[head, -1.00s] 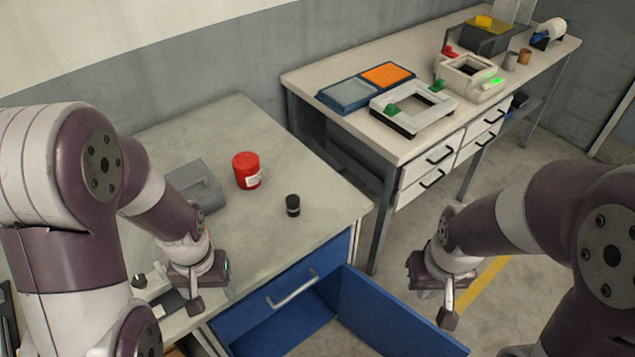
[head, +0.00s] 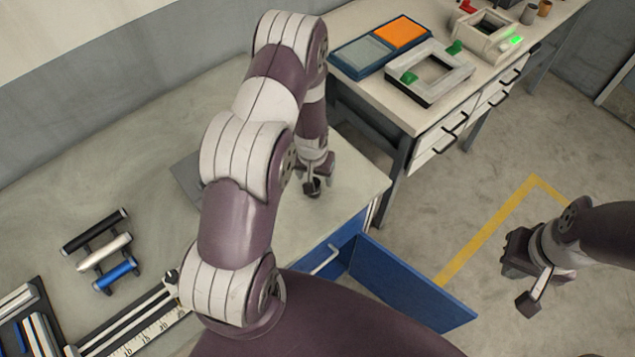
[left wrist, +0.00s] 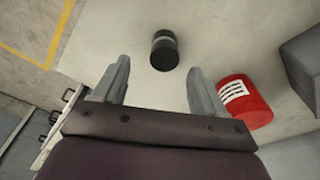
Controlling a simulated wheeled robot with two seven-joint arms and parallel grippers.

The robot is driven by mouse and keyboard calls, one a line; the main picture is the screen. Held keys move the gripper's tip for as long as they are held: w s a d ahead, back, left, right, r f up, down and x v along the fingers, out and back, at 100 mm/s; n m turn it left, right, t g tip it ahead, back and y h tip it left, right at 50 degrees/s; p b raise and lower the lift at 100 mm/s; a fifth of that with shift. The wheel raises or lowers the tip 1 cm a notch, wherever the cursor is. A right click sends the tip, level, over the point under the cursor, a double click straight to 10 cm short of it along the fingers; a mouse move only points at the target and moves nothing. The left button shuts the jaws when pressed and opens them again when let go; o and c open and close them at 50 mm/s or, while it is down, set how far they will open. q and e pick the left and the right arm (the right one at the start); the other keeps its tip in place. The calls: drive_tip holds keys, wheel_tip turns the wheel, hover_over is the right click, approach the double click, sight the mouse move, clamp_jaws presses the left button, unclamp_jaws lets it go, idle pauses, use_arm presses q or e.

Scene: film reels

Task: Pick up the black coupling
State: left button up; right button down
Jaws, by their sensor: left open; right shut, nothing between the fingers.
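The black coupling (left wrist: 164,50) is a short dark cylinder with a lighter band, on the pale worktop. In the left wrist view it lies just beyond and between the fingertips, apart from both. In the head view the coupling (head: 312,187) shows as a dark shape right at my left gripper (head: 316,178), partly hidden by it. My left gripper is open and empty; its two fingers also show in the left wrist view (left wrist: 158,80). My right gripper (head: 525,285) is shut and empty, over the floor at the right.
A red container (left wrist: 242,101) with a white label stands close to the right finger in the left wrist view. A grey block (left wrist: 303,60) lies beyond it. An open blue drawer or door (head: 410,290) juts out below the worktop's (head: 365,185) front edge.

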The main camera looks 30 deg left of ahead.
use_arm(q)
drive_tip(key=f, duration=0.2)
drive_tip(key=f+p, duration=0.1)
drive_tip(key=f, duration=0.1)
drive_tip(key=f+p, duration=0.1)
drive_tip(key=f, duration=0.1)
drive_tip(key=shift+w+a, duration=0.25)
drive_tip(key=shift+a, duration=0.15)
drive_tip(key=shift+f, duration=0.35)
drive_tip(key=c, duration=1.2)
